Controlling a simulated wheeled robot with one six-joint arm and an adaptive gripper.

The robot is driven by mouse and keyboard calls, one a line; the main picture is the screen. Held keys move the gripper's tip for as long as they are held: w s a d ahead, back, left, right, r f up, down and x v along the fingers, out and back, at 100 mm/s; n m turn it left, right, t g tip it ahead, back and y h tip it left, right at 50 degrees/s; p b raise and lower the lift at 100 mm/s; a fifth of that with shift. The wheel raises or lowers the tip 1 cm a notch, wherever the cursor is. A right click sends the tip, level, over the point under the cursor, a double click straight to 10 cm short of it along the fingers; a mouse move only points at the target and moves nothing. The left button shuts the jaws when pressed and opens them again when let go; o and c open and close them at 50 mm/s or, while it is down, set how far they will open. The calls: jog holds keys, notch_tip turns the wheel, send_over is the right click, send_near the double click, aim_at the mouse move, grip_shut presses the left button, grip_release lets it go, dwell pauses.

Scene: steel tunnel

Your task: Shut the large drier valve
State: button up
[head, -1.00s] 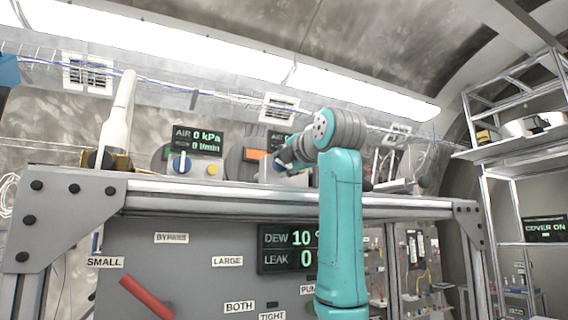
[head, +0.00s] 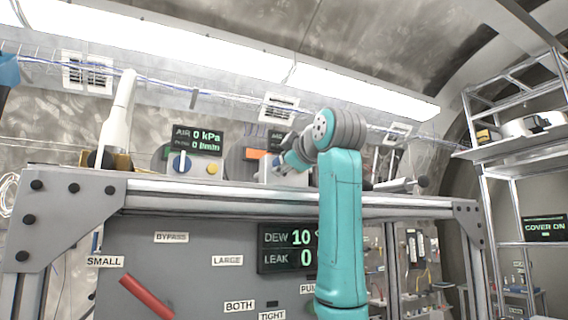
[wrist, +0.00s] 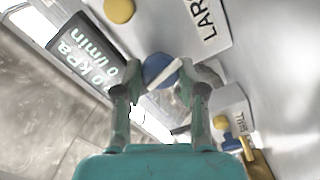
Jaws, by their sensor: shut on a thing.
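The large drier valve is a round blue knob (wrist: 155,66) with a white bar handle across it. It sits in the wrist view beside a white plate with a label beginning "LAR" (wrist: 208,22). My gripper (wrist: 160,72) has one finger on each side of the knob and is shut on it. The white bar lies slanted between the fingertips.
A second blue knob (wrist: 232,145) is by the "SMALL" label, near a yellow button (wrist: 220,122). An air display (head: 197,139) reads 0 kPa. A metal rail (head: 230,197) runs below my arm. The grey panel carries a red handle (head: 146,297) and a dew display (head: 288,248).

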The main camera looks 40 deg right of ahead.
jog(key=shift+f+m, duration=0.1)
jog(key=shift+m, duration=0.5)
jog(key=o, duration=1.1)
jog(key=shift+o, duration=0.2)
jog(key=v, duration=1.2)
